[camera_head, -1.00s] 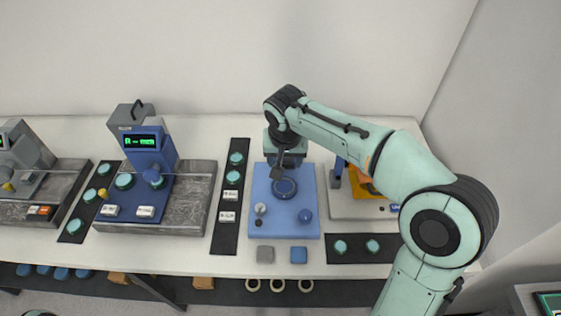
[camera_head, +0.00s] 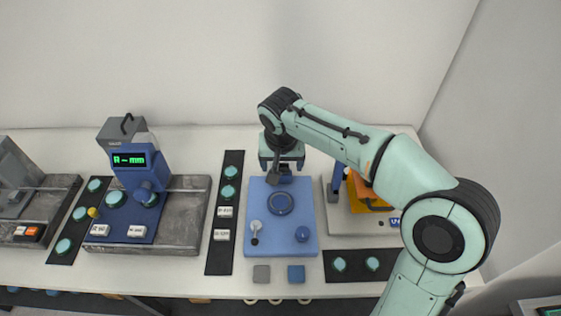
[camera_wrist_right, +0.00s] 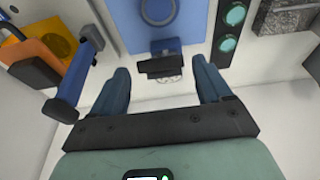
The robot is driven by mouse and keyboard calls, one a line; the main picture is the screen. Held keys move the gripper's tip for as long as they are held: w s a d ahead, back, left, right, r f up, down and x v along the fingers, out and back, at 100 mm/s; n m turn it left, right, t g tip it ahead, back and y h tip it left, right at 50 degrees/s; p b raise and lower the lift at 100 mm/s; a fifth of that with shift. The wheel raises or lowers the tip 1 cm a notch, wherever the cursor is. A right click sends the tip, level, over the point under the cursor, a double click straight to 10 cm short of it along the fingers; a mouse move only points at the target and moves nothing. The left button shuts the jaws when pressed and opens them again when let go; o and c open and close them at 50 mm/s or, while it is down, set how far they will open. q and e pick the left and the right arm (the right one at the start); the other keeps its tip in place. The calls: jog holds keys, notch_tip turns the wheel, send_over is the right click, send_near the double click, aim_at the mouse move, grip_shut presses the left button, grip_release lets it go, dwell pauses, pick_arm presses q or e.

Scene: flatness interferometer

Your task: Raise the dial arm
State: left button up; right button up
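A blue base plate (camera_head: 267,232) carries a dark blue ring (camera_head: 280,202), a small lever with a pale round head (camera_head: 256,225) and a blue knob (camera_head: 302,234). My right gripper (camera_head: 275,178) hangs, mostly hidden by its wrist, over the back edge of this plate. In the right wrist view the right gripper (camera_wrist_right: 163,82) is open, fingers apart. A dark bar (camera_wrist_right: 165,65) on a blue block lies between and beyond the fingertips, at the plate's edge; I cannot tell whether it touches them. Which part is the dial arm is not clear. My left gripper is out of view.
Right of the plate stands a unit with an orange body (camera_head: 368,196) and a blue bar (camera_wrist_right: 82,70), close beside one finger. A display unit (camera_head: 133,160) stands on a grey block to the left. The wall is behind.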

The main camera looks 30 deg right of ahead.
jog(key=shift+w+d, duration=0.15)
jog(key=shift+w, duration=0.25)
jog(key=shift+s+a+r, duration=0.2)
jog(key=shift+r, duration=0.1)
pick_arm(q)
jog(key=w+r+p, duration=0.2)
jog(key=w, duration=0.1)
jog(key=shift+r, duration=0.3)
pick_arm(e)
jog(key=v, duration=1.2)
jog(key=shift+r, duration=0.35)
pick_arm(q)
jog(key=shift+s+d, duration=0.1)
pick_arm(e)
jog(key=shift+d, duration=0.1)
